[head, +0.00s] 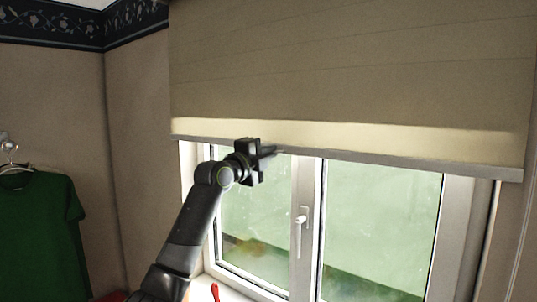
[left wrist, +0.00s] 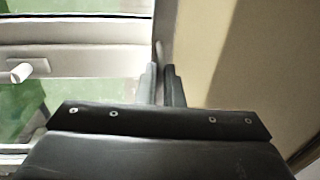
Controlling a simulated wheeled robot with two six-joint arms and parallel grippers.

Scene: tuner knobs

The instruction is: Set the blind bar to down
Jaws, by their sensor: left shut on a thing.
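The beige blind (head: 350,70) hangs over the upper part of the window, and its grey blind bar (head: 420,166) runs along the lower edge, above the window handle's height. My left gripper (head: 274,151) is at the bar, left of its middle, and is shut on it. In the left wrist view the two fingertips (left wrist: 161,70) stand on either side of the narrow bar (left wrist: 164,30), with the blind cloth (left wrist: 225,60) to the right. The exact contact is small and partly hidden by the fingers. My right gripper is in neither view.
Below the bar is a white-framed window with a handle (head: 301,218). A red object (head: 215,291) is on the sill. A green shirt (head: 40,235) hangs on the left wall. The space in front of the right pane is clear.

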